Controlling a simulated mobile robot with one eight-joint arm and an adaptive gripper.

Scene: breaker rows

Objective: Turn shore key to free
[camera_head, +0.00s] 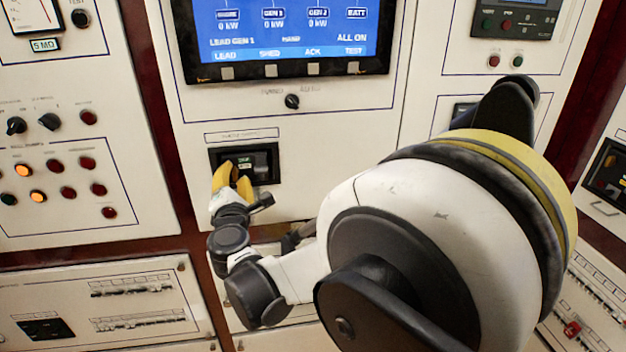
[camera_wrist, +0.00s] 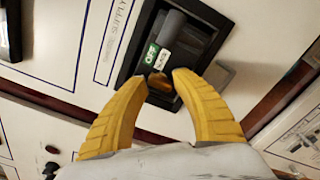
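A black recessed breaker unit (camera_head: 262,165) is set in the white panel below the big screen. In the wrist view the unit (camera_wrist: 205,42) shows a dark grey handle (camera_wrist: 171,38), a green label that seems to read OFF (camera_wrist: 151,54), and a small white label. A small brass-orange piece, possibly the shore key (camera_wrist: 160,84), sits low in the recess, partly hidden by my fingertips. My gripper (camera_head: 232,172) is at the unit's left part in the head view. In the wrist view its yellow fingers (camera_wrist: 162,76) are apart, one on each side of the brass piece; contact is unclear.
Printed lettering ending in SUPPLY (camera_wrist: 117,30) is beside the unit. A small black rotary switch (camera_head: 292,101) sits above, under the screen (camera_head: 290,35). Lamps and knobs (camera_head: 50,121) fill the left panel. My arm hides much of the right panel.

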